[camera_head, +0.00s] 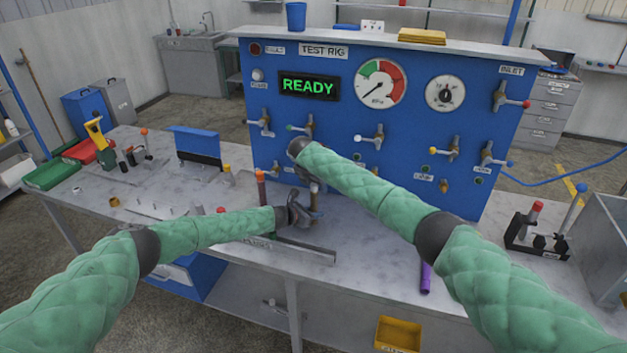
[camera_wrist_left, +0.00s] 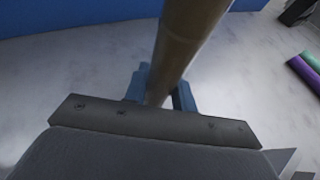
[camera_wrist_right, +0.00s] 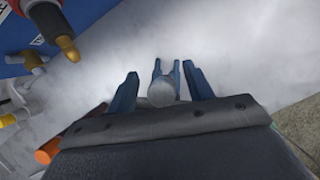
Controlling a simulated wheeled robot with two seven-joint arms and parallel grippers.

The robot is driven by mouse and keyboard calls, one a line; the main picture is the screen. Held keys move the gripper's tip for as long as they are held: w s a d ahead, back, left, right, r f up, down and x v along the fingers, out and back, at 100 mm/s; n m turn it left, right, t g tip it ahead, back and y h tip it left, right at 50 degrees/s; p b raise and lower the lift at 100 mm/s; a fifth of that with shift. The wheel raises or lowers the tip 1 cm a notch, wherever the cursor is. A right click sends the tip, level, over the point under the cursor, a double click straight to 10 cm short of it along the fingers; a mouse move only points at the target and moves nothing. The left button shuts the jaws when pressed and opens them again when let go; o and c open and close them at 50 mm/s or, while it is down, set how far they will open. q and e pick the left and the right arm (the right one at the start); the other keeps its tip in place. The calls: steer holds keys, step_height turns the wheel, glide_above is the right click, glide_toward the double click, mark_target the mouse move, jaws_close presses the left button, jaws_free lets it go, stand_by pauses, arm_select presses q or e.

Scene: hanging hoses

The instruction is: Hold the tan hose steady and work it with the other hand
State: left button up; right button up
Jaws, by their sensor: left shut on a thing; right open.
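The tan hose (camera_wrist_left: 185,45) runs upward between the blue fingers of my left gripper (camera_wrist_left: 160,92) in the left wrist view. My left gripper is shut on it. In the head view a short stretch of the tan hose (camera_head: 316,202) shows at my left gripper (camera_head: 312,216), low over the bench. My right gripper (camera_wrist_right: 162,88) is open above it. In the right wrist view a round grey end (camera_wrist_right: 161,94), seemingly the hose's top, shows between the open fingers, with the left fingers beyond it. I cannot tell whether the right fingers touch the hose.
The blue test rig panel (camera_head: 335,122), with valves and nozzles, stands close behind both grippers. The bench (camera_head: 375,240) is mostly clear right of the grippers.

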steer(key=shift+w+d+f, duration=0.1)
steer(key=shift+f, duration=0.2)
steer(key=c, duration=1)
steer(key=shift+c, duration=0.2)
steer(key=shift+r, duration=0.8)
steer(key=shift+r, duration=2.05)
steer(key=shift+r, duration=0.15)
steer(key=shift+r, duration=1.4)
